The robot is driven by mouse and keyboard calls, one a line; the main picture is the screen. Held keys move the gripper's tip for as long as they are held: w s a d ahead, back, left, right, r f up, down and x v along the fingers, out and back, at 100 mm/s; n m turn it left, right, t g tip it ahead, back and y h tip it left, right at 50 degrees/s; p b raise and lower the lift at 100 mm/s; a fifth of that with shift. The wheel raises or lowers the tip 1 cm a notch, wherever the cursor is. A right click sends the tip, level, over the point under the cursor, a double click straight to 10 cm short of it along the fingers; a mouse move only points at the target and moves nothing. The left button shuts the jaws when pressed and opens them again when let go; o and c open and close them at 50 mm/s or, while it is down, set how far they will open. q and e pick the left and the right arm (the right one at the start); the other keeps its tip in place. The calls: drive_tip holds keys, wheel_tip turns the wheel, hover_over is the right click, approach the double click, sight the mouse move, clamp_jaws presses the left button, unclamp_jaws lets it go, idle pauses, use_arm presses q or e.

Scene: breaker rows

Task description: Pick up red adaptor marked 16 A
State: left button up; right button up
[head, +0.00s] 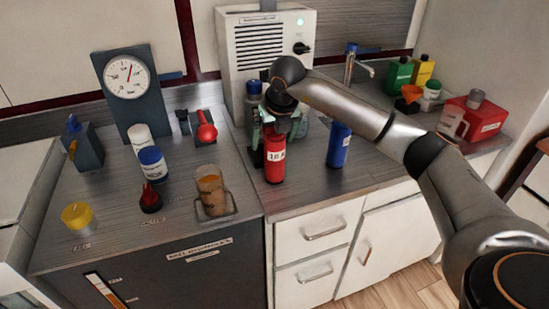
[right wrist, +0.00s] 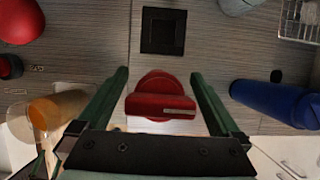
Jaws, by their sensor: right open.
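The red adaptor marked 16 A (head: 274,160) stands upright on the grey counter, with a white label on its front. In the right wrist view the red adaptor (right wrist: 160,105) shows from above, between the two green fingers. My right gripper (head: 277,133) is open and comes down over the adaptor from behind and above. In the right wrist view a gap shows between each fingertip of the right gripper (right wrist: 160,76) and the adaptor. My left gripper is not in view.
A blue cylinder (head: 339,145) stands right of the adaptor. A beaker of brown liquid (head: 211,190) sits in a holder to the left. A white machine (head: 262,50) stands behind. A black square socket (right wrist: 163,31) lies near the adaptor.

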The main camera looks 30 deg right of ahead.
drive_tip(key=shift+c, duration=0.2)
clamp_jaws()
idle(0.5)
drive_tip(key=shift+r, duration=0.15)
